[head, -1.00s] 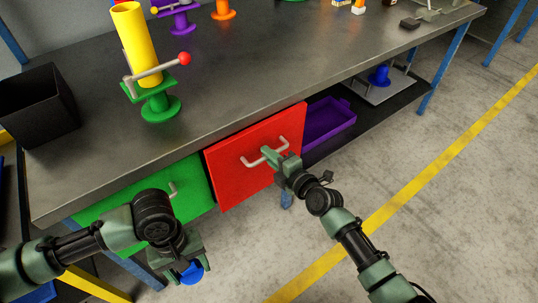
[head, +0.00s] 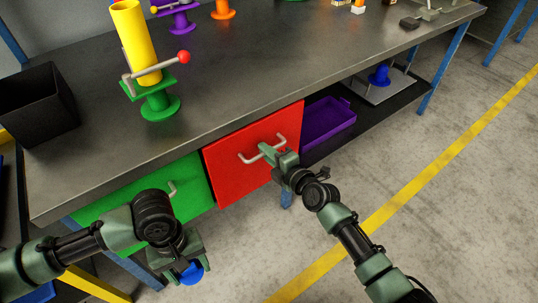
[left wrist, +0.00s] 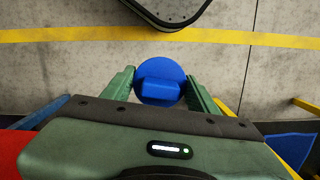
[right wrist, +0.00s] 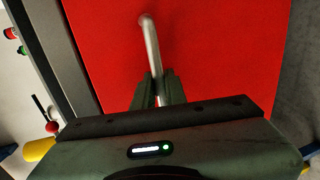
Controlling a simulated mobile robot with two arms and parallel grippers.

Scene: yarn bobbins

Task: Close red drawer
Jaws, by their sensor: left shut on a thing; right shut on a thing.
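The red drawer (head: 240,178) is under the table's front edge, with its front panel facing the aisle and close to the tabletop edge. Its metal bar handle (head: 247,159) crosses the panel. My right gripper (head: 268,151) is shut on this handle. The right wrist view shows the fingers (right wrist: 158,88) around the bar (right wrist: 151,45), with the red panel (right wrist: 220,60) behind. My left gripper (head: 182,266) is low in front of the green drawer and shut on a blue round object (left wrist: 160,80), which also shows in the head view (head: 193,273).
The green drawer (head: 135,195) is left of the red one. A purple bin (head: 327,120) sits on the shelf to the right. The tabletop (head: 240,75) holds a yellow bobbin (head: 135,40) on a green stand and a black bin (head: 38,105). The floor at right is clear.

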